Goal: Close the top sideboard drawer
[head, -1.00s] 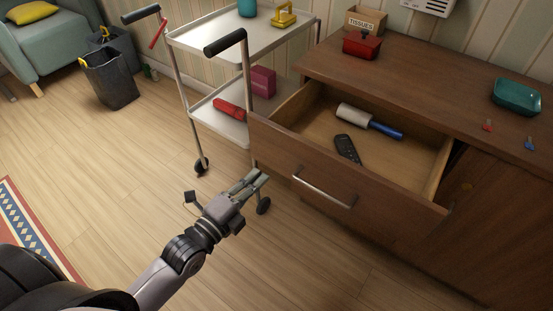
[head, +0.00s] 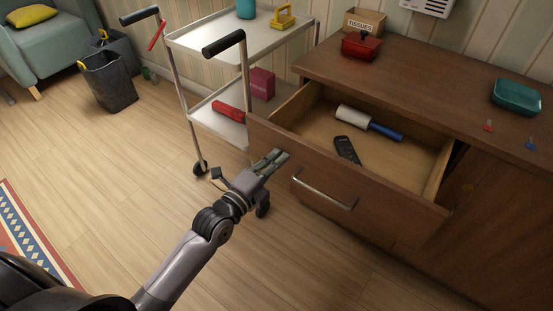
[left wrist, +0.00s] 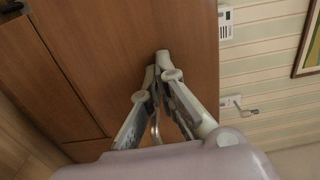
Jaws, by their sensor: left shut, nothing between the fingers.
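The top drawer (head: 335,190) of the brown wooden sideboard (head: 405,70) stands pulled open. A lint roller (head: 368,122) with a blue handle and a dark remote (head: 347,150) lie inside it. A silver bar handle (head: 324,193) crosses its front. My left gripper (head: 281,156) is shut and empty, just left of the handle, near the left part of the drawer front. In the left wrist view its fingertips (left wrist: 158,62) meet in front of brown wood, and a curved piece of metal shows between the fingers. I cannot tell whether they touch the wood. My right gripper is not in view.
A white two-tier trolley (head: 205,40) with black grips stands close left of the drawer. A red lidded pot (head: 361,46), a tissue box (head: 365,20) and a teal dish (head: 516,97) are on the sideboard top. Bare floor (head: 110,180) lies to the left.

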